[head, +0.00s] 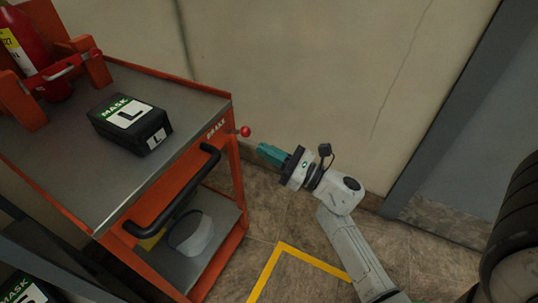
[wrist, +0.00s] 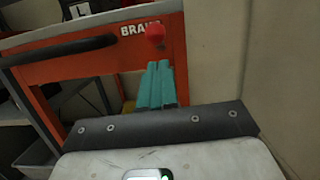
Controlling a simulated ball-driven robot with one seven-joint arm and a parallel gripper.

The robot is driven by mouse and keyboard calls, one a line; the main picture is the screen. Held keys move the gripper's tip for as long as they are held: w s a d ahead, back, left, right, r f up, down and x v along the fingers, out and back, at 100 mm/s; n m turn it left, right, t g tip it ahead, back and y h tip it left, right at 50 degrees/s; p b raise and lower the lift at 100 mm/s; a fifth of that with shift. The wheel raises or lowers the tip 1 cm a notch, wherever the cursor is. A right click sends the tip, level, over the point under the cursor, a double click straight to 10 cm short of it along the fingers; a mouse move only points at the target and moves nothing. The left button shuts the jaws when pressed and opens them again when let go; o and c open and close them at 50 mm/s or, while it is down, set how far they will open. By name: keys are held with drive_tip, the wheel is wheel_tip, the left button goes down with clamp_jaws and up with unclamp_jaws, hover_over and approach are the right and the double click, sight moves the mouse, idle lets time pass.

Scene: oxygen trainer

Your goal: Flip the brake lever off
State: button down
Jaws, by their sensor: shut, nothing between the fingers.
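The brake lever has a red ball knob (head: 245,131) at the right corner of the orange cart, beside the BRAKE label. It also shows in the wrist view as a red knob (wrist: 155,34), just beyond my fingertips. My gripper (head: 262,149) has teal fingers, shut and empty, a little right of and below the knob in the head view. In the wrist view the shut fingers (wrist: 155,68) point at the knob with a small apparent gap. The lever's stem is mostly hidden behind the knob in the wrist view.
The orange cart (head: 232,166) has a grey top with a black MASK L box (head: 131,122) and a red cylinder (head: 32,45). A black handle (head: 180,196) sticks out in front. A wall (head: 310,60) stands close behind. Yellow floor tape (head: 265,272) marks the floor.

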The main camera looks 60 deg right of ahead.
drive_tip(key=v, duration=1)
drive_tip(key=shift+s, duration=0.3)
